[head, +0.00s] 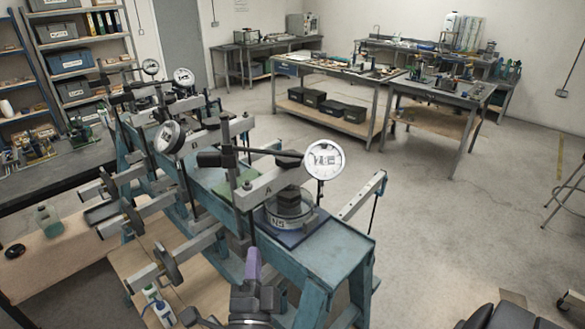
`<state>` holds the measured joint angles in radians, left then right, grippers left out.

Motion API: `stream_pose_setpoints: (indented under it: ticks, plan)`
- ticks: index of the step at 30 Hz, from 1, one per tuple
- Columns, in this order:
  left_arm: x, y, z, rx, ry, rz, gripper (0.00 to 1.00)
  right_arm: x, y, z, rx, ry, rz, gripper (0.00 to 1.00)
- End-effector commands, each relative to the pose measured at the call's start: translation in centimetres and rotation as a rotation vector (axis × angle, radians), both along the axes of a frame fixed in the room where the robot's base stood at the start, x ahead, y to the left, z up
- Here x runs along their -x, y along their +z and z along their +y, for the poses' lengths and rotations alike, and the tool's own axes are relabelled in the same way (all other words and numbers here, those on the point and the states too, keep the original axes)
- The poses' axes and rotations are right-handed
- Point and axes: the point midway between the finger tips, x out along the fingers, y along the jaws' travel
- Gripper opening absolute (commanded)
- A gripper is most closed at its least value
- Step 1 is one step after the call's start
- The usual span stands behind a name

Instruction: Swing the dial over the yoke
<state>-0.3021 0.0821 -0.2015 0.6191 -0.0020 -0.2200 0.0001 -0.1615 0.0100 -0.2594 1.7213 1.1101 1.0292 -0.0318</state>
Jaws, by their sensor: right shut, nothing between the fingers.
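The nearest dial (324,159) is a round white-faced gauge on a dark horizontal arm (270,156). It hangs out to the right of the nearest yoke (262,187), a grey crossbar marked A between upright rods, rather than over its middle. Below the yoke is a round clear cell (290,212) with a dark stack in it, on the blue bench (325,247). My right gripper (253,258), with purple fingertips, is at the bottom centre, in front of and below the yoke, apart from the dial. It is shut and empty. My left gripper is not in view.
More lever frames with dials (170,137) stand behind on the left. Lever arms with round weights (167,266) stick out to the left. A long lever beam (362,195) stands at the right. The floor at right is mostly open.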

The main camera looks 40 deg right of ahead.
Motion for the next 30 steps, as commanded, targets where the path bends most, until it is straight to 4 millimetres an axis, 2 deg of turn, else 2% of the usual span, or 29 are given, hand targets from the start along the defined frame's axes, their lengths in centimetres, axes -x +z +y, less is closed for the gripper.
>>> stream_pose_setpoints:
  ticks: [1, 3, 8, 21, 25, 30]
  plan:
    - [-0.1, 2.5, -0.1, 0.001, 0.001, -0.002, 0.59, 0.7, 3.9, -0.9, -0.078, -0.054, -0.071, 0.00]
    - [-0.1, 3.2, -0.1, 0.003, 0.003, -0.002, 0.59, 1.5, 5.7, -1.8, -0.164, -0.112, -0.136, 0.00]
    - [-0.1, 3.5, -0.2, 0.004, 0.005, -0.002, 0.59, 1.4, 6.3, -3.1, -0.209, -0.143, -0.166, 0.00]
    - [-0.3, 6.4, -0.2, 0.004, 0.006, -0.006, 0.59, -3.7, 9.2, -10.4, -0.204, -0.142, -0.164, 0.00]
    - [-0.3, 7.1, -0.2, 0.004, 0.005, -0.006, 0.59, -4.9, 9.7, -12.0, -0.203, -0.141, -0.163, 0.00]
    - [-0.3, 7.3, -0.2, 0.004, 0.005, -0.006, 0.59, -5.6, 9.9, -13.0, -0.205, -0.139, -0.162, 0.00]
